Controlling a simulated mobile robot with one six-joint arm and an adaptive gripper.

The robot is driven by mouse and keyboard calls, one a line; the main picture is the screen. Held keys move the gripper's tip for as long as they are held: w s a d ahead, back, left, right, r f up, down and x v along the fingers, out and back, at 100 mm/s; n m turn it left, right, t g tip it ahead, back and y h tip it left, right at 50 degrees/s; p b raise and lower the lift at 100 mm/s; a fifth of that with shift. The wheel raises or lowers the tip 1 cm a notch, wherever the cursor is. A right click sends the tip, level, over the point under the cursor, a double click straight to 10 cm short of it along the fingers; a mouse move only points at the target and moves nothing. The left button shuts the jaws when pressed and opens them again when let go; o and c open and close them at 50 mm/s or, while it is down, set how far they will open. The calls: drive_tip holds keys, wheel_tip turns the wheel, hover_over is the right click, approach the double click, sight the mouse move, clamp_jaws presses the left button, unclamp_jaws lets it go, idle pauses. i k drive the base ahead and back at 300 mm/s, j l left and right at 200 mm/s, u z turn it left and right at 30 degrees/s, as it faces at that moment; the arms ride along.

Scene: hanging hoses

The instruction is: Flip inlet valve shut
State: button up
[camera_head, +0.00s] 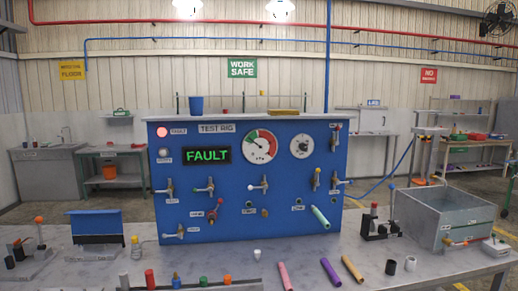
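A blue test rig panel (235,165) stands upright on the grey bench, with a lit FAULT display (207,155) and a red lamp (162,132). Several small valves are on its face: one at the left (169,187), a green-tipped one (209,187), a white-handled one (263,185), a brass one at the right (316,179), a red-handled one lower left (211,212), and a white-handled one at the lower left corner (180,232). The valve labels are too small to read surely, so I cannot tell which is the inlet valve. My gripper is not in view.
The bench (370,262) carries a purple tube (330,272), an orange tube (352,269) and a pink tube (285,276) in front of the panel. Several coloured plugs line the front edge.

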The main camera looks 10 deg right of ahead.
sight(338, 128)
drive_tip(key=i+z, duration=0.1)
drive_tip(key=i, duration=0.4)
drive_tip(key=i+j, duration=0.15)
drive_tip(key=i, duration=0.3)
drive_tip(key=i+j+z, duration=0.15)
drive_tip(key=i, duration=0.35)
